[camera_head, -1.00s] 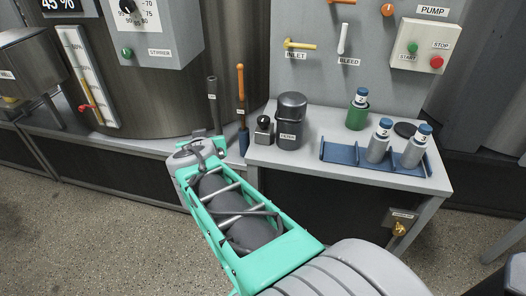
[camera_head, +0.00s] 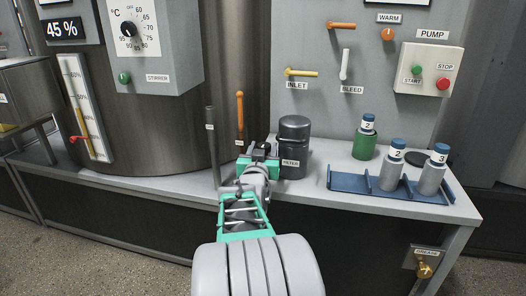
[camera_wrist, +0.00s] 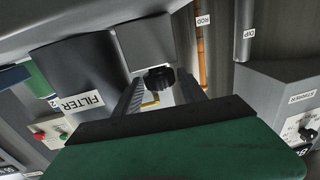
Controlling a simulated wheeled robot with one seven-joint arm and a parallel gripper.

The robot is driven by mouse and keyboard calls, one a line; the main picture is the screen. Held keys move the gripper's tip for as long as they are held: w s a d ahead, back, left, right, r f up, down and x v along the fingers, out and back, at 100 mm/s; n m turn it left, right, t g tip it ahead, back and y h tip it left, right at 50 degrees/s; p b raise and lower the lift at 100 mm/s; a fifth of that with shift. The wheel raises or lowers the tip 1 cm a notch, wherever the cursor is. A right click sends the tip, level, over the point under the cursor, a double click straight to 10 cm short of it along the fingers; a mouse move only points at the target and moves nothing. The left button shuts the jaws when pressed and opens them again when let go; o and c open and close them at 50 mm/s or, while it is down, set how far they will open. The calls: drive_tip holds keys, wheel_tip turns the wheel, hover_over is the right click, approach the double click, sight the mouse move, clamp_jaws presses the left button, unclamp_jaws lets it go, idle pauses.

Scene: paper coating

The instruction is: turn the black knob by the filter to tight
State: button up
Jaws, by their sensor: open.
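The black knob (camera_wrist: 160,78) sits on a small grey block (camera_wrist: 148,40) beside the dark grey filter housing (camera_head: 293,148). In the wrist view, which looks upside down, the knob lies between the two ridged fingers of my gripper (camera_wrist: 160,92). My gripper is open, and I cannot tell whether either finger touches the knob. In the head view my gripper (camera_head: 262,153) is at the block, just left of the filter housing, and hides most of the block and the knob. The filter housing with its FILTER label also shows in the wrist view (camera_wrist: 80,75).
Close left stand a dark dip rod (camera_head: 213,145) and an orange-handled rod (camera_head: 240,115). To the right are a green bottle holder (camera_head: 364,146) and a blue rack (camera_head: 440,196) with two bottles. Valve handles and a pump box (camera_head: 428,70) are on the panel behind.

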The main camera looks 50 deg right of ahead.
clamp_jaws()
drive_tip(key=shift+f, duration=0.1)
idle(0.4)
drive_tip(key=shift+w+b, duration=0.1)
drive_tip(key=shift+b, duration=0.25)
drive_tip(key=shift+w+a+f+m+g+h+b, duration=0.1)
drive_tip(key=shift+f+m+g+h+b, duration=0.25)
drive_tip(key=shift+g+b, duration=0.35)
drive_tip(key=m+g+b, duration=0.1)
drive_tip(key=m+g+h+b, duration=0.1)
drive_tip(key=b, duration=0.1)
drive_tip(key=shift+w+g+b, duration=0.2)
drive_tip(key=shift+g+b, duration=0.1)
drive_tip(key=shift+g, duration=0.1)
drive_tip(key=m+g, duration=0.1)
drive_tip(key=m+g+b, duration=0.1)
drive_tip(key=g, duration=0.1)
drive_tip(key=shift+w+r+g+h, duration=0.1)
drive_tip(key=shift+r+g+h, duration=0.1)
drive_tip(key=shift+g+h, duration=0.1)
drive_tip(key=shift+r+m+g+p, duration=0.2)
drive_tip(key=shift+m+g+p, duration=0.3)
drive_tip(key=shift+m+g, duration=1.35)
drive_tip(key=shift+n+g, duration=0.3)
drive_tip(key=shift+g, duration=0.05)
